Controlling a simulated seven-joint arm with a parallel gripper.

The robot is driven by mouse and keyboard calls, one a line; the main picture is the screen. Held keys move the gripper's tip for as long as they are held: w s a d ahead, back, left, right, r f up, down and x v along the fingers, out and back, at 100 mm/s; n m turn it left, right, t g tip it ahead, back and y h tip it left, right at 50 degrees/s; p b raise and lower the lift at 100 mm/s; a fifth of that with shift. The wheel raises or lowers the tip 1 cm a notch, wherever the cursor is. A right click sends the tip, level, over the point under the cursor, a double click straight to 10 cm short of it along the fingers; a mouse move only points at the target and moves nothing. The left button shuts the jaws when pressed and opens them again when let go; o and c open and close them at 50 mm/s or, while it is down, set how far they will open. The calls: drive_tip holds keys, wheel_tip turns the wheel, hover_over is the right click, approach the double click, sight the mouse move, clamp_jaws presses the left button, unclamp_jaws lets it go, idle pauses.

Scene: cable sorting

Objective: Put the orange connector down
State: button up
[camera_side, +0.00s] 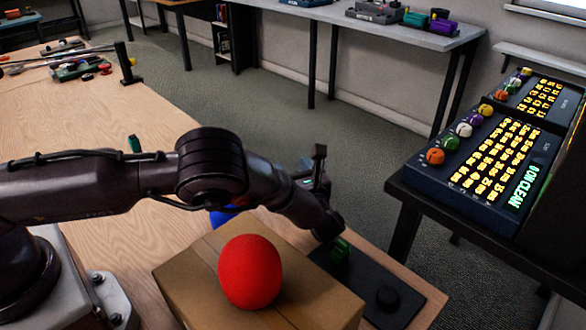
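I cannot make out an orange connector in the side view. My gripper (329,228) is at the end of my dark arm, low over a dark plate (375,285) on the wooden table. Its fingers are too small and dark to tell whether they are open or shut, or whether they hold anything. A small green block (340,250) is right by the gripper; I cannot tell if they touch.
A red ball (250,272) rests on a cardboard box (190,277) in front of my gripper. A console (490,150) with lit characters and coloured knobs stands on the right. The wooden table (75,115) is mostly clear at left.

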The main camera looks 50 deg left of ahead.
drive_tip(key=shift+o, duration=0.2)
drive_tip(key=v, duration=0.7)
drive_tip(key=s+a+r+n+g+h, duration=0.4)
drive_tip(key=s+a+r+n, duration=0.15)
drive_tip(key=r, duration=0.35)
drive_tip(key=s+a+r+n+g+h, duration=0.3)
drive_tip(key=s+a+r+n+h, duration=0.15)
drive_tip(key=r+n, duration=0.35)
drive_tip(key=s+r+n+t+h, duration=0.2)
drive_tip(key=s+r+n+h, duration=0.2)
drive_tip(key=s, duration=0.5)
drive_tip(key=s+d+r+n+t+h, duration=0.1)
drive_tip(key=s+r+n+t+h, duration=0.2)
drive_tip(key=s, duration=0.6)
wheel_tip(320, 180, up, 3)
drive_tip(key=shift+s+d+f+n+t+h, duration=0.1)
drive_tip(key=shift+s+d+n+t+h, duration=0.2)
drive_tip(key=shift+n+h, duration=0.45)
